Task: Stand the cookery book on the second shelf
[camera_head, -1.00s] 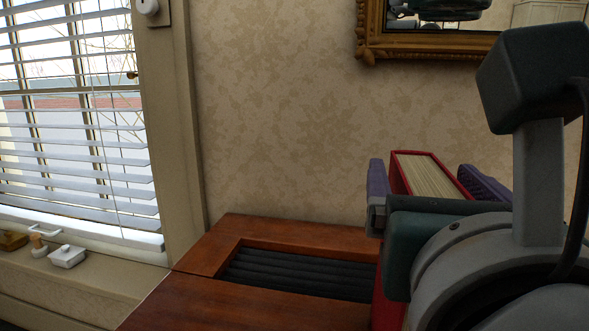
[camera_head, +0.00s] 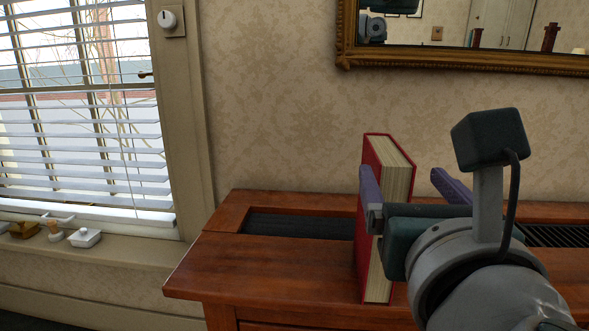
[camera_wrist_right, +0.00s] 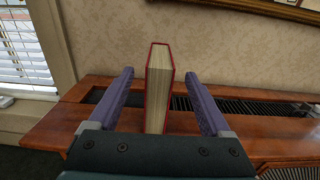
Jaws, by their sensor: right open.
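The cookery book (camera_head: 388,165) has red covers and pale page edges. It stands upright on a reddish-brown wooden top (camera_head: 270,262). My right gripper (camera_head: 402,176) is open, with one purple finger on each side of the book. In the right wrist view the book (camera_wrist_right: 158,88) stands between the parted fingers of the gripper (camera_wrist_right: 159,76), with gaps on both sides. Its lower part is hidden behind the gripper's palm there. I cannot tell which surface is the second shelf. My left gripper is not in view.
Dark slatted vents (camera_head: 298,223) are set in the wooden top. A gold-framed mirror (camera_head: 450,57) hangs above. A window with white blinds (camera_head: 75,110) is at left, with small items (camera_head: 84,238) on its sill. The top left of the book is clear.

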